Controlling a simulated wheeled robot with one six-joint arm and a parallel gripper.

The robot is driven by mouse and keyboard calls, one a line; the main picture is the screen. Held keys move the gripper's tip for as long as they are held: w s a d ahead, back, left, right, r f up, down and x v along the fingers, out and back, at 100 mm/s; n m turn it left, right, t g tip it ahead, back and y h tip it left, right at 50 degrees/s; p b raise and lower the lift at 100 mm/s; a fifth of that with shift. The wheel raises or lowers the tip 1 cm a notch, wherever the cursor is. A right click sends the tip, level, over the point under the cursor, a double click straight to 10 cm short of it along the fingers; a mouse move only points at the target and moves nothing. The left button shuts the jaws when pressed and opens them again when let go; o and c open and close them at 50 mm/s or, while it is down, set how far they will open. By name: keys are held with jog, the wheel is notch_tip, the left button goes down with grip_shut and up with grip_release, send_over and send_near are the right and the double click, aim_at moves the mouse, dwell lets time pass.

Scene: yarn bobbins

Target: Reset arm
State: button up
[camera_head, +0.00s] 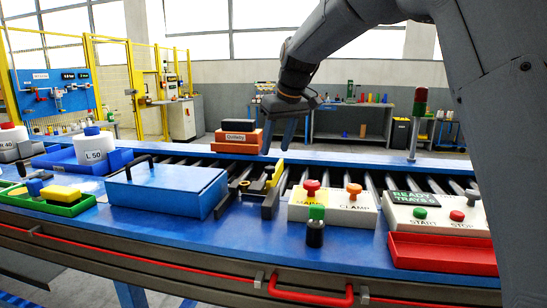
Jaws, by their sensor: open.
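My gripper (286,142) hangs from my grey arm in the upper middle of the head view, fingers pointing down. It is open, and I see nothing held between its fingers. It appears above the far side of the blue conveyor table (180,240), near a black clamp fixture with a yellow part (273,174). The arm rises from the right side of the picture and bends over to the gripper.
Orange and black boxes (238,142) stand behind. Clamp button box (333,205), Start/Stop box (435,213) and red tray (440,255) are right.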

jog(key=shift+s+d+r, duration=0.15)
jog(key=shift+r, duration=0.25)
